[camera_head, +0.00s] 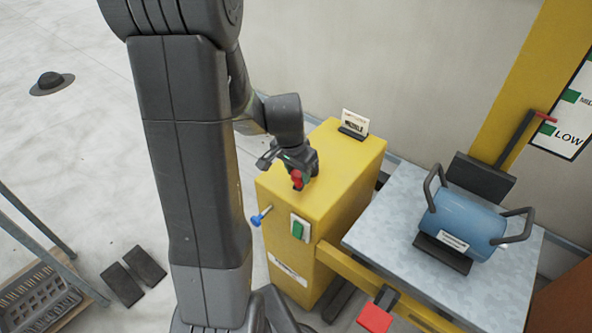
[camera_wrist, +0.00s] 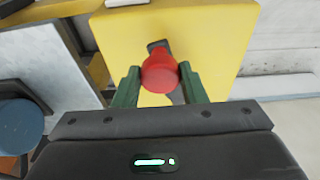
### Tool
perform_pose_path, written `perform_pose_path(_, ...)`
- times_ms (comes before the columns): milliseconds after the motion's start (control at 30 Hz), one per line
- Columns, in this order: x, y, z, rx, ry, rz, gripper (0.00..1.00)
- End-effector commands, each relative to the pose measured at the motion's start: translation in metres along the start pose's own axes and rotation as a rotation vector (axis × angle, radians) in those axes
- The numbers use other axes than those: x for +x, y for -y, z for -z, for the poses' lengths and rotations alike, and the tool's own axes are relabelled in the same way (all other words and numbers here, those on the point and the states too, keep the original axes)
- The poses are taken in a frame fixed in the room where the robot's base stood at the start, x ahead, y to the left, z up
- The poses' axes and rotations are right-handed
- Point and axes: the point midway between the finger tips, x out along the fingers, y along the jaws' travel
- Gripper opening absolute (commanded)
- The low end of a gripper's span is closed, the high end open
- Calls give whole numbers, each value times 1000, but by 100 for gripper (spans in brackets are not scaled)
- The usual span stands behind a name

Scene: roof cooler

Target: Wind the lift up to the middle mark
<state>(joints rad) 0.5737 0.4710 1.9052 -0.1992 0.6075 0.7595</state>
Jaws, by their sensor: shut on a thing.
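My gripper (camera_head: 297,178) is shut on a red knob (camera_wrist: 160,73) on top of the yellow lift box (camera_head: 345,190). In the wrist view the knob sits between the two green fingertips, with a dark slot or lever behind it. The grey lift platform (camera_head: 385,225) stands right of the box and carries a blue cylinder (camera_head: 462,222) with dark handles. A red pointer (camera_head: 546,116) on a dark arm is beside the scale board (camera_head: 570,118), close to the green block by "LOW". Another green block, by "MIDDLE", is higher and partly cut off.
A small card (camera_head: 354,124) reading apparently "MIDDLE" stands on the box. A blue-tipped pin (camera_head: 259,217) and a green switch (camera_head: 299,229) are on its front. A red pad (camera_head: 375,318) is below the platform. A dark hat-like object (camera_head: 51,82) lies on the open floor.

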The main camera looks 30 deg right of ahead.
Motion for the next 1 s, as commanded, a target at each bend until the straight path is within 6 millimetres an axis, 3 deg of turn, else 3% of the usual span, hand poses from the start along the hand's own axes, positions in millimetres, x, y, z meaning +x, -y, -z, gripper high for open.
perform_pose_path(400, 4, -22, 2, 2, 13, -10, 11)
perform_pose_path(1000, 5, -33, 8, 5, 14, -10, 11)
